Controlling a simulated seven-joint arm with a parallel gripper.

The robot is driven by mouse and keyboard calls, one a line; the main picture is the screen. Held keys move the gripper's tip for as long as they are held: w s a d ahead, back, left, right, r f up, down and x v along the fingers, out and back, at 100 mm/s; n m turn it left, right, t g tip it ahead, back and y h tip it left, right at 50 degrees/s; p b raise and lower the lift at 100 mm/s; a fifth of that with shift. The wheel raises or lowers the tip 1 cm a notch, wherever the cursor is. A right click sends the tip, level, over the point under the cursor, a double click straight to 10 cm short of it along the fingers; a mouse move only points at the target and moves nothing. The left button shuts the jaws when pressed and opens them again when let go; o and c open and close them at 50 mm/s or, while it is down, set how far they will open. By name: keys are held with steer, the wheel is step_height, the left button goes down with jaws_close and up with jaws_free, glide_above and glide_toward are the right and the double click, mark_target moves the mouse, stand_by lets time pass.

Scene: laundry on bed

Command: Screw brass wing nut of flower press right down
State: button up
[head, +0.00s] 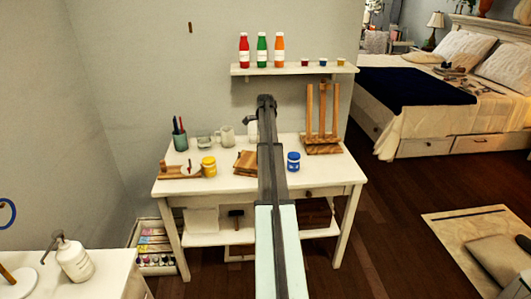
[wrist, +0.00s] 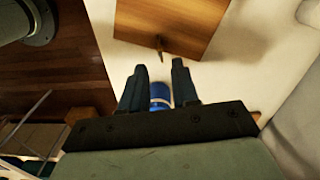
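The flower press appears to be the wooden block (head: 246,161) on the white desk, partly hidden behind my arm in the head view. In the wrist view a flat wooden board (wrist: 185,22), likely its top, lies ahead of my fingertips. A small brownish upright piece near the board's lower-left edge may be the brass wing nut (wrist: 160,43); its threads and height cannot be made out. My gripper (wrist: 159,65) is open, with its two fingers apart and nothing seen held. It appears above the desk, short of the board. The head view does not show the fingers clearly.
A blue jar (head: 293,161) stands right of my arm; its blue shows between my fingers in the wrist view (wrist: 160,92). A yellow jar (head: 208,166), a pen cup (head: 180,140) and a wooden easel (head: 322,120) share the desk (head: 225,182). A bottle shelf (head: 290,69) hangs above.

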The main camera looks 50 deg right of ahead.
step_height(320, 180, up, 8)
steer(key=shift+f, duration=0.15)
steer(key=shift+o, duration=0.3)
steer(key=shift+o, duration=0.8)
steer(key=shift+f, duration=0.1)
steer(key=shift+o, duration=0.7)
steer(key=o, duration=0.3)
steer(key=n, duration=0.2)
steer(key=shift+n, duration=0.4)
steer(key=shift+o, duration=0.3)
steer(key=shift+n, duration=0.9)
step_height(320, 180, down, 14)
steer(key=n, duration=1.3)
